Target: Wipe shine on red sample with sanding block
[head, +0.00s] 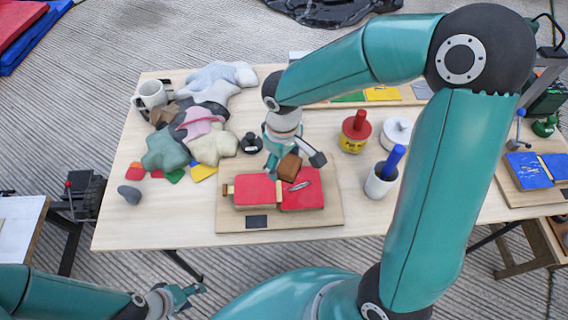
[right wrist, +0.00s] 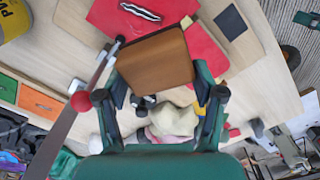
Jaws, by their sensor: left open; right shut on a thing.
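The red sample (head: 257,191) lies in two red parts on a wooden board (head: 236,221) at the table's front. A silvery shine mark (head: 300,185) is on its right part; the mark also shows at the top of the right wrist view (right wrist: 140,12). My right gripper (head: 294,155) is shut on the brown sanding block (head: 289,168), at the sample's far edge and just behind the shine mark. The block (right wrist: 155,62) is tilted between the fingers; I cannot tell whether it touches the sample. My left gripper (head: 180,295) is open and empty, low in front of the table.
A yellow-and-red can (head: 354,132), a white round container (head: 397,132) and a cup with a blue handle (head: 381,180) stand right.

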